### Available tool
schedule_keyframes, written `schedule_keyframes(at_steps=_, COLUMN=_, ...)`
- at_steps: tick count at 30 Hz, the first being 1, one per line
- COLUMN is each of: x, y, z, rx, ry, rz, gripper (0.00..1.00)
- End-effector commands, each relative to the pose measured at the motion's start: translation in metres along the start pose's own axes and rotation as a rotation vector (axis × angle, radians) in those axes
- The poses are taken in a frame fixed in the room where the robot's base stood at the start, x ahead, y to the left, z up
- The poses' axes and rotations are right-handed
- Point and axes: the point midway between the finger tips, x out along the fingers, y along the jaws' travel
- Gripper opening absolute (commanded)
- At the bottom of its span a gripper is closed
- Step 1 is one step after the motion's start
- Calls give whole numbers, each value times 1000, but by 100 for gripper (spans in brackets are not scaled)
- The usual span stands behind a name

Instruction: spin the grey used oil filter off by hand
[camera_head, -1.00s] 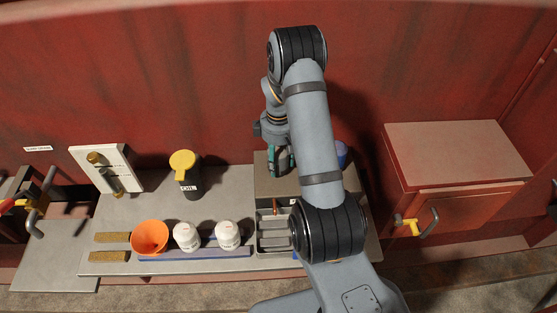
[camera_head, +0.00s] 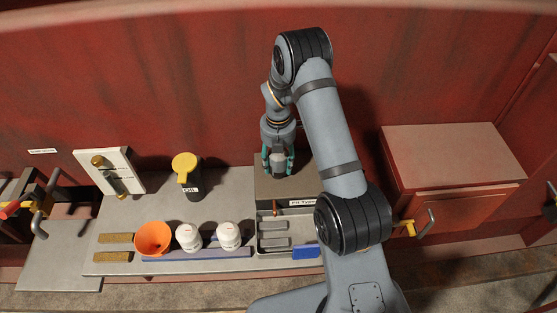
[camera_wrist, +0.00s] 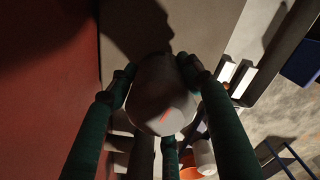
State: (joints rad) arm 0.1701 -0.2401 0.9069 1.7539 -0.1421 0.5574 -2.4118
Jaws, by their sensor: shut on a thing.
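My gripper (camera_head: 278,165) points down over the grey-brown engine block (camera_head: 265,192) in the head view. Its teal fingers are shut on the grey used oil filter (camera_head: 278,162). In the wrist view the filter (camera_wrist: 162,95) sits between the fingertips, pale grey with a small orange mark on its facing end. The block's top lies below it. I cannot tell whether the filter touches the block or hangs free of it.
Left of the block stand a yellow-topped dark oil jug (camera_head: 187,178), an orange funnel (camera_head: 152,238) and two white filters (camera_head: 189,237) (camera_head: 229,235). A compartment tray (camera_head: 275,243) lies in front of the block. A red cabinet (camera_head: 455,165) stands to the right.

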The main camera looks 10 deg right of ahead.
Motion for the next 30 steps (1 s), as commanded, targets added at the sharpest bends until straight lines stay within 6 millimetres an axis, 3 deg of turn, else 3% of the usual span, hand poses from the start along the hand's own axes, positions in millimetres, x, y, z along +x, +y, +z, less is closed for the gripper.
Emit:
schedule_keyframes(at_steps=14, x=0, y=1, z=-1, rx=-65, ry=0, rz=1, gripper=13)
schedule_keyframes(at_steps=15, x=0, y=1, z=-1, rx=-65, ry=0, rz=1, gripper=52)
schedule_keyframes(at_steps=25, x=0, y=1, z=0, rx=-63, ry=0, rz=0, gripper=71)
schedule_keyframes(at_steps=30, x=0, y=0, z=0, rx=-62, ry=0, rz=0, gripper=71)
